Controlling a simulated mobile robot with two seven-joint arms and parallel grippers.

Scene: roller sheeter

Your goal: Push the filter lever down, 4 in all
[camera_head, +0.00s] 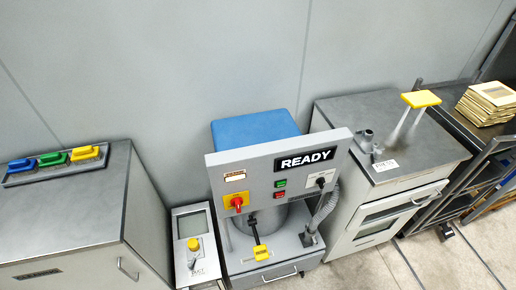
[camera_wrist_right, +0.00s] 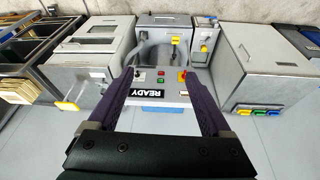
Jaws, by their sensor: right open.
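The READY machine's panel (camera_head: 280,170) stands in the middle of the head view. Below it, a black rod with a yellow grip (camera_head: 262,252) stands at the machine's front; it looks like the filter lever, but I can read no label on it. The yellow grip also shows near the top of the right wrist view (camera_wrist_right: 175,40). My right gripper (camera_wrist_right: 158,74) is open and empty, its two dark fingers spread across the READY panel in the picture. The lever appears beyond the fingertips, apart from them. My left gripper is in neither view.
A grey hose (camera_head: 325,205) runs down the machine's right side. A small device with a yellow knob (camera_head: 193,244) stands to its left. A cabinet with a yellow-handled press (camera_head: 421,99) stands right. A left cabinet (camera_head: 65,215) carries blue, green and yellow blocks.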

